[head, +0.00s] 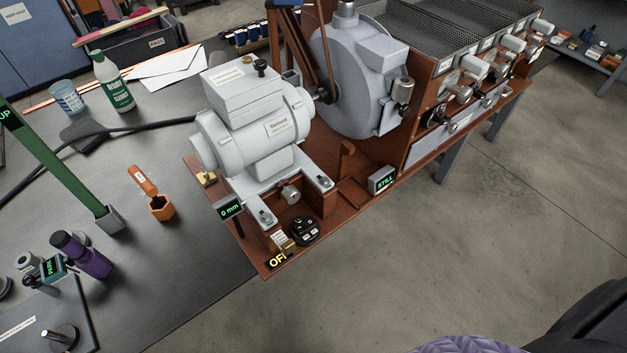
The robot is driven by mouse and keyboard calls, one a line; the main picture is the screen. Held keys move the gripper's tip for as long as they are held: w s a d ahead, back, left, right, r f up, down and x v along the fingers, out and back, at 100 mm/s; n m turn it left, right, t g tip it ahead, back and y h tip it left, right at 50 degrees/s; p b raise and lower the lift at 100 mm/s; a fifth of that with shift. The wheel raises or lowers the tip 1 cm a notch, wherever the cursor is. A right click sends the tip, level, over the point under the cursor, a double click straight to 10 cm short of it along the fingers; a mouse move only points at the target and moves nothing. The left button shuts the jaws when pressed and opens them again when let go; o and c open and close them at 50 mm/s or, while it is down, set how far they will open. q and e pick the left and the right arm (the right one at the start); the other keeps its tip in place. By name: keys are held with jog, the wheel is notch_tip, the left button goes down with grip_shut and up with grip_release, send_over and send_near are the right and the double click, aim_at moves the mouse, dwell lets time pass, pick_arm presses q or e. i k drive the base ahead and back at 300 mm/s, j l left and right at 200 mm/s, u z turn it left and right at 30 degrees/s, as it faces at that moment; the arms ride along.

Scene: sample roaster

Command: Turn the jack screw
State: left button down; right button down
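A grey motor (255,125) sits on a rust-red base plate at the middle of the head view. A short round metal knob (290,194), which looks like the jack screw head, sticks out at the front of the motor mount between two bolted feet. A small display (230,208) beside it reads 0 mm. Bolts show on the left foot (265,216) and the right foot (325,182). Neither of my grippers is in view, and nothing touches the knob.
A black round control (304,232) and a sign reading OFF (276,261) sit in front of the mount. A display (383,180) reads STILL.

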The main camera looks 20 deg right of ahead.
aim_at(290, 194)
jog(key=j+z, duration=0.15)
jog(key=z, duration=0.25)
jog(key=i+l+u, duration=0.2)
jog(key=l+u, duration=0.2)
jog(key=i+l+u, duration=0.1)
jog(key=l+u, duration=0.25)
jog(key=l, duration=0.25)
jog(key=l+u, duration=0.75)
jog(key=l, duration=0.3)
jog(key=k+j+z, duration=0.35)
jog(key=j, duration=0.25)
jog(key=k+j+z, duration=0.3)
jog(key=j, duration=0.3)
jog(key=k+j+z, duration=0.35)
jog(key=j, duration=0.1)
